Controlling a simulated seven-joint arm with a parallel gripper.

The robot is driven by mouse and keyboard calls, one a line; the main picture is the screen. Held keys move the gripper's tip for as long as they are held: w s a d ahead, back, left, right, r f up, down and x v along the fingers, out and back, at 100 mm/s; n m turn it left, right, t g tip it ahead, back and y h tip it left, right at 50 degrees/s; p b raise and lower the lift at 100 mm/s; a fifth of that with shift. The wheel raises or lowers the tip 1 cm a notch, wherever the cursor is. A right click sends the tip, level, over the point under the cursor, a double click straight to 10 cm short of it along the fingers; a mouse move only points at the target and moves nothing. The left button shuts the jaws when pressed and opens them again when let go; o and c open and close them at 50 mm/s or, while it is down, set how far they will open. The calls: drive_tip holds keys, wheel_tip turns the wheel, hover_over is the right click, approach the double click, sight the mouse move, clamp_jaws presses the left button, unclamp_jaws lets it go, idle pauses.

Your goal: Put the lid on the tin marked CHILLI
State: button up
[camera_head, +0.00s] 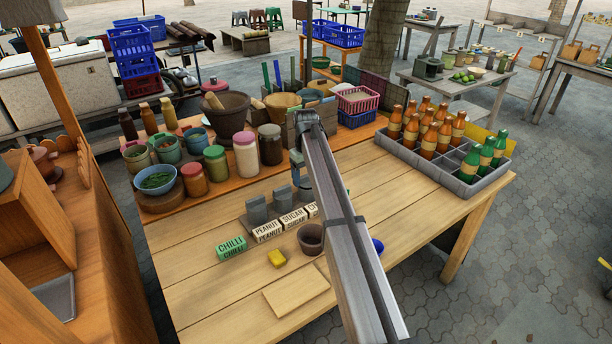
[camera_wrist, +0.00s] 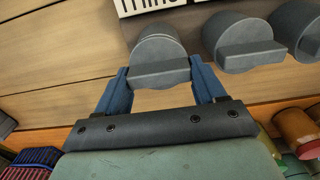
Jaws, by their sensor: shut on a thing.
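The CHILLI tin (camera_head: 231,248) is a green block-like tin at the left end of a row, beside white tins marked PEANUT (camera_head: 267,232) and SUGAR (camera_head: 293,220). Behind the row stand grey lids (camera_head: 256,209) with bar handles. In the wrist view my gripper (camera_wrist: 161,80) has its blue fingers shut on the bar of a round grey lid (camera_wrist: 158,48). Two more grey lids (camera_wrist: 240,42) are beside it. In the head view my gripper (camera_head: 302,188) is mostly hidden by my arm, behind the tins. I cannot tell whether the held lid is lifted.
A brown bowl (camera_head: 311,239), a yellow sponge-like block (camera_head: 277,258) and a wooden board (camera_head: 296,291) lie in front of the tins. Jars and a mortar (camera_head: 228,114) crowd the back shelf. A bottle crate (camera_head: 440,165) stands right. The front left table is clear.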

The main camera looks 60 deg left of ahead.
drive_tip(key=shift+f, duration=0.45)
idle(0.9)
drive_tip(key=o, duration=1.1)
drive_tip(key=shift+r, duration=0.2)
drive_tip(key=shift+r, duration=3.35)
wheel_tip(320, 180, up, 5)
drive_tip(key=shift+f, duration=0.1)
